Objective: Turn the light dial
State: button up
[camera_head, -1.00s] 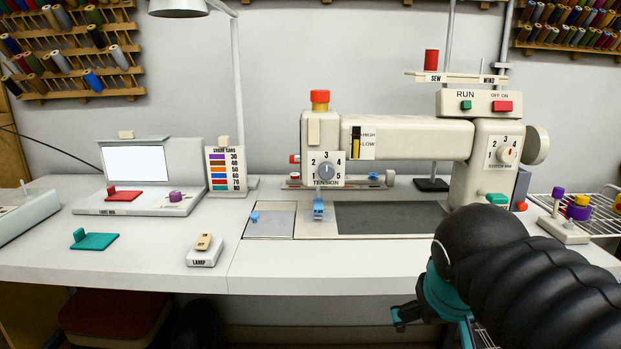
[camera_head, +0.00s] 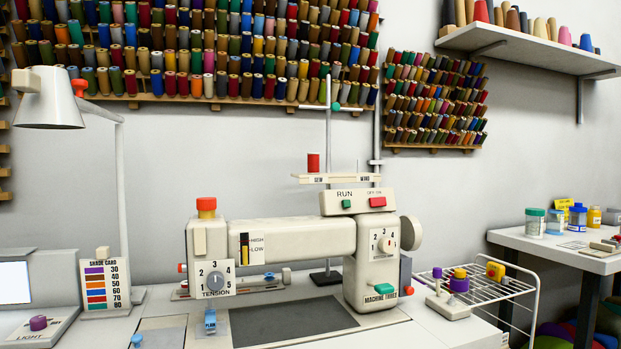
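A purple round dial (camera_head: 38,322) sits on the grey base of the light-screen device (camera_head: 62,310) at the lower left edge. A white lamp (camera_head: 52,105) stands above it at the upper left. The lamp carries a small block marked LIGHT (camera_head: 27,80) and a red knob (camera_head: 79,87) at its arm. My gripper is not in view.
A cream sewing machine (camera_head: 290,240) with a tension dial (camera_head: 215,281) and a stitch dial (camera_head: 385,243) fills the middle. A shade card (camera_head: 104,285) stands beside the lamp post. A wire rack (camera_head: 480,290) and a side table (camera_head: 560,240) are on the right.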

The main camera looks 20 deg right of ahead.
aim_at(38, 323)
jog(key=u, duration=1.25)
